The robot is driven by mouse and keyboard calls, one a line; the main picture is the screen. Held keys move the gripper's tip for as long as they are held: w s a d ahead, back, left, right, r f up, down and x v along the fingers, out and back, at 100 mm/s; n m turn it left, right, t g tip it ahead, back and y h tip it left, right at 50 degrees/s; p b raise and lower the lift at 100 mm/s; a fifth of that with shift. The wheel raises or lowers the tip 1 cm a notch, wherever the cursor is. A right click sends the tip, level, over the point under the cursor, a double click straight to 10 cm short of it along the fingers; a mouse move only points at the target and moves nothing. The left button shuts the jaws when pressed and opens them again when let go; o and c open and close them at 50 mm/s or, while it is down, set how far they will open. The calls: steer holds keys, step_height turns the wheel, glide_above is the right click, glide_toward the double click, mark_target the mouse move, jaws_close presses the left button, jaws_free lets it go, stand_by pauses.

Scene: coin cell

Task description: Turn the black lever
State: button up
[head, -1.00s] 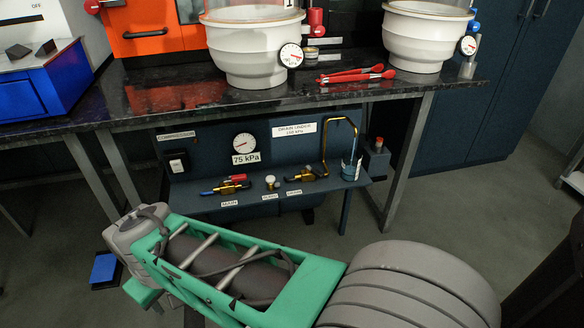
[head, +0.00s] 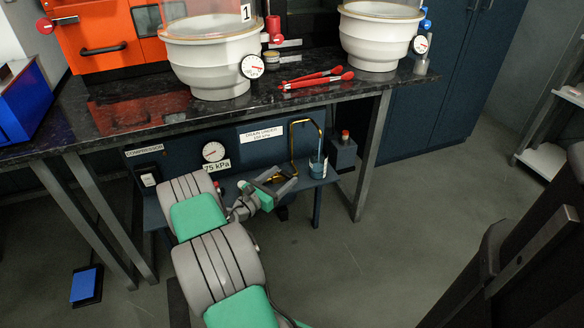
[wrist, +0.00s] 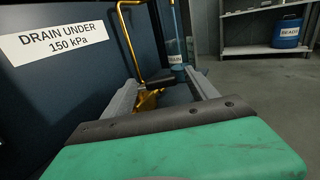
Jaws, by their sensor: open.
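The black lever (wrist: 156,81) shows in the wrist view as a short dark bar above a brass valve body (wrist: 150,99). My gripper (wrist: 160,79) is open, with its two grey fingers on either side of the lever. I cannot tell whether either finger touches it. In the head view my gripper (head: 285,177) is at the right part of the valve shelf, and my arm and gripper largely hide the valves. A brass pipe (head: 293,147) rises behind the gripper and bends down to a clear cup of bluish liquid (head: 318,165).
A sign reading "DRAIN UNDER 150 kPa" (wrist: 62,37) is on the panel left of my gripper. A gauge (head: 213,152) sits above a "75 kPa" label. The black bench top (head: 130,115) overhangs the panel. Open floor (head: 350,270) lies to the right.

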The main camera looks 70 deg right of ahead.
mark_target(289, 173)
steer(key=b+x, duration=0.1)
steer(key=x, duration=0.4)
steer(key=shift+f+b, duration=0.15)
steer(key=shift+b, duration=0.15)
steer(key=shift+d, duration=0.45)
steer(key=shift+c, duration=0.6)
steer(key=c, duration=1.2)
steer(key=shift+s, duration=0.1)
steer(key=shift+c, duration=0.2)
